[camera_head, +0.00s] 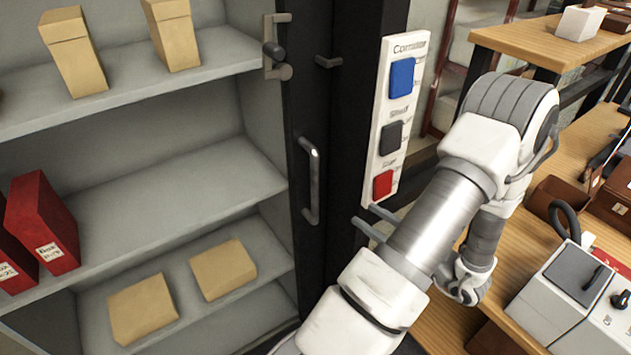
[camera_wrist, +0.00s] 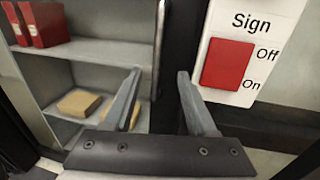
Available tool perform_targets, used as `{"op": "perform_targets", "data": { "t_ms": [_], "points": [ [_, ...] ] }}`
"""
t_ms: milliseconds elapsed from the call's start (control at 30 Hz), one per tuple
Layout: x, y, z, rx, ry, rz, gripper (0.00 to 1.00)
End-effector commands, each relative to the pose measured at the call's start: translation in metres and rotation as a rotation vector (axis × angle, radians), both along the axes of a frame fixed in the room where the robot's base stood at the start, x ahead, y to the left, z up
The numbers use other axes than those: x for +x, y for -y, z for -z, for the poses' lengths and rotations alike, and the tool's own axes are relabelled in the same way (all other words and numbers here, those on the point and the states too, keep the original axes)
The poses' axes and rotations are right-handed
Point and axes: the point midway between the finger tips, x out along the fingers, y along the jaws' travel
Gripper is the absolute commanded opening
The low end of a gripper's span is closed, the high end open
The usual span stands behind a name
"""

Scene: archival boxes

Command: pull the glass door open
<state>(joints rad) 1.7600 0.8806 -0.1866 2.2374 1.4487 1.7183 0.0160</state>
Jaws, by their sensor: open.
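The glass door's dark frame (camera_head: 300,110) stands at the right edge of the shelf cabinet in the head view. A vertical metal bar handle (camera_head: 312,182) is fixed to it. I cannot tell whether the door is fully shut. My gripper (camera_head: 362,214) is open and empty, a little right of the handle's lower part and apart from it. In the wrist view, the handle (camera_wrist: 159,45) rises beyond my gripper (camera_wrist: 159,74), roughly between the two fingertips. Its lower end is close to the left finger in the picture.
A metal latch (camera_head: 274,50) sits above the handle. A white switch panel (camera_head: 376,165) with blue, black and red switches is right of the door, close to my gripper. Shelves hold red boxes (camera_head: 45,222) and tan boxes (camera_head: 222,269). A wooden desk (camera_head: 590,130) stands at right.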

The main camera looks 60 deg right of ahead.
Motion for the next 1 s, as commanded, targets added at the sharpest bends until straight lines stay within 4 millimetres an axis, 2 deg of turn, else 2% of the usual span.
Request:
{"op": "perform_targets", "data": {
  "t_ms": [167,700,833,1000],
  "points": [
    [0.028,0.003,-0.002,0.001,0.000,-0.008,0.57],
    [0.140,0.023,-0.002,-0.001,0.000,-0.009,0.57],
    [0.157,0.026,-0.001,-0.002,-0.001,-0.009,0.57],
    [0.167,0.029,-0.001,-0.002,-0.001,-0.007,0.57]
  ]
}}
